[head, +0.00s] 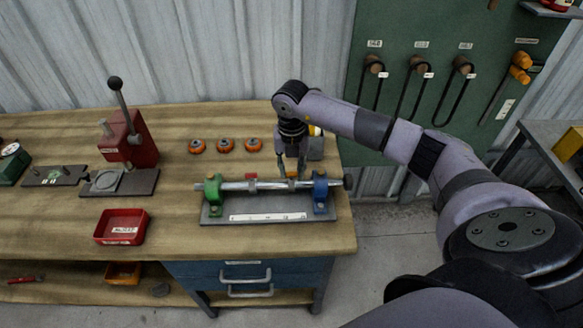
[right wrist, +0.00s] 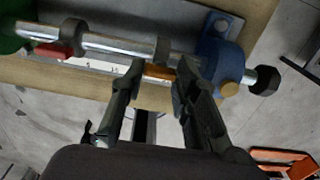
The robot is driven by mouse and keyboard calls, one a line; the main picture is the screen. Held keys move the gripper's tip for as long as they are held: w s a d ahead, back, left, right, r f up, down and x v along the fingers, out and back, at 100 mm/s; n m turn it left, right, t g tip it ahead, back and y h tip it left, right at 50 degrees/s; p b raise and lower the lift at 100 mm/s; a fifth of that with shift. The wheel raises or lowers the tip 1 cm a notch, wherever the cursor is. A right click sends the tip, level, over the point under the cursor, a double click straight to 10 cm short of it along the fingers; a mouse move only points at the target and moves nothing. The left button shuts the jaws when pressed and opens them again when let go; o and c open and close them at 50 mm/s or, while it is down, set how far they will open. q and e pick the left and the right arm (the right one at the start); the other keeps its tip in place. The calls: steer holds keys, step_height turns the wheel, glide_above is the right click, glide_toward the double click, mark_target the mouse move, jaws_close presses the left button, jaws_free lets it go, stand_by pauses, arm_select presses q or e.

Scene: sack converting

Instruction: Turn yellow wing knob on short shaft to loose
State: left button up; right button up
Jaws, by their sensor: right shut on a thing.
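The short shaft (head: 240,186) lies level across a grey base plate, held between a green support (head: 213,192) and a blue support (head: 321,193). It also shows in the right wrist view (right wrist: 110,42). The yellow wing knob (right wrist: 158,71) is under the shaft beside a grey collar in the right wrist view, between my right fingertips. My right gripper (head: 291,173) points down at the shaft near the blue support. Its fingers (right wrist: 155,75) are shut on the knob. In the head view the fingers largely hide the knob. My left gripper is not in view.
A red wing knob (right wrist: 60,50) sits farther along the shaft. A dark end knob (head: 348,181) sticks out past the blue support. Several orange rings (head: 225,145) lie behind the fixture. A red tray (head: 121,227) and a red lever press (head: 128,140) stand left.

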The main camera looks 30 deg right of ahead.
jaws_close()
steer(key=n+b, duration=0.1)
steer(key=b, duration=0.1)
steer(key=n+b, duration=0.2)
steer(key=shift+f+n, duration=0.2)
steer(key=shift+n, duration=0.1)
steer(key=n+b, duration=0.3)
steer(key=n, duration=0.1)
steer(key=shift+n+b, duration=0.3)
steer(key=n+b, duration=0.3)
steer(key=n, duration=0.2)
steer(key=shift+b, duration=0.35)
steer(key=n+b, duration=0.2)
steer(key=n, duration=0.2)
steer(key=shift+r, duration=0.2)
steer(key=shift+n, duration=0.4)
